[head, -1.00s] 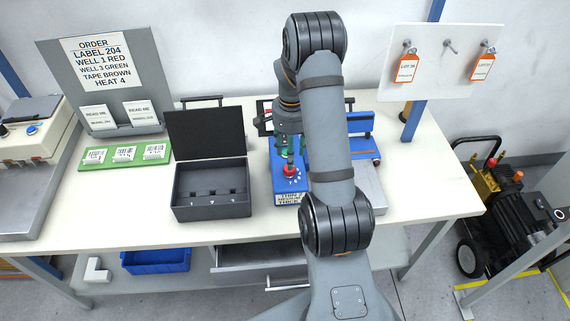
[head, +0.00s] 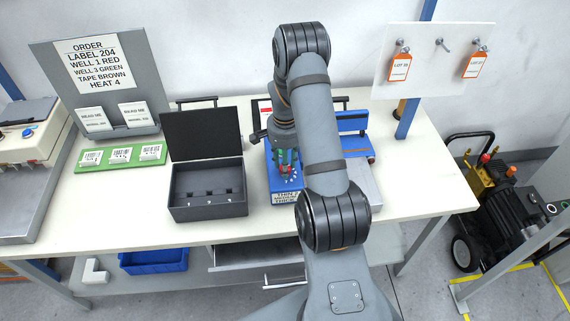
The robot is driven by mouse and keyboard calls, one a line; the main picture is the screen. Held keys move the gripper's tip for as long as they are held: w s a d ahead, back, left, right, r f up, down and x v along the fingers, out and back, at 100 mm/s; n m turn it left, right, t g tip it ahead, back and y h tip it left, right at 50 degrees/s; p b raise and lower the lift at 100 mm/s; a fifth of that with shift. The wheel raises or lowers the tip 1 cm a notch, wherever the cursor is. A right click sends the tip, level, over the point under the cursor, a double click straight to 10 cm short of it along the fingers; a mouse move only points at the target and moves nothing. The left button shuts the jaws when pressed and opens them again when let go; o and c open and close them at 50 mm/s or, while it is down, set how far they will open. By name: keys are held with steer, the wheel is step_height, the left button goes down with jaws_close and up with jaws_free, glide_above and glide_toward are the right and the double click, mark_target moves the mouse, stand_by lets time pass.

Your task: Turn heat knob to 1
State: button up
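The blue heat unit (head: 271,186) stands on the bench right of the black box, with white dial marks and a small printed label (head: 286,198) on its front edge. The heat knob is mostly hidden behind my gripper; a little red shows there, but its pointer and setting are not readable. My gripper (head: 288,168) points down over the dial, with its fingertips at or just above the knob. The fingers are small and partly covered by my arm, so I cannot tell whether they are closed on the knob.
An open black box (head: 208,208) stands close on the left. A blue-barred device (head: 352,122) is behind my arm on the right. The order board (head: 98,75) reads HEAT 4. A green card strip (head: 120,157) lies at left.

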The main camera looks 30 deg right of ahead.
steer(key=c, duration=0.6)
steer(key=shift+c, duration=0.6)
steer(key=shift+n+b, duration=0.3)
steer(key=n+b, duration=0.1)
steer(key=n, duration=0.1)
steer(key=shift+f+n+b, duration=0.1)
steer(key=shift+n+b, duration=0.25)
steer(key=shift+n, duration=0.05)
steer(key=n+b, duration=0.1)
steer(key=n, duration=0.2)
steer(key=shift+n+b, duration=0.3)
steer(key=shift+n, duration=0.1)
steer(key=n+b, duration=0.1)
steer(key=n, duration=0.2)
steer(key=shift+n+b, duration=0.3)
steer(key=shift+n, duration=1.6)
steer(key=o, duration=1.1)
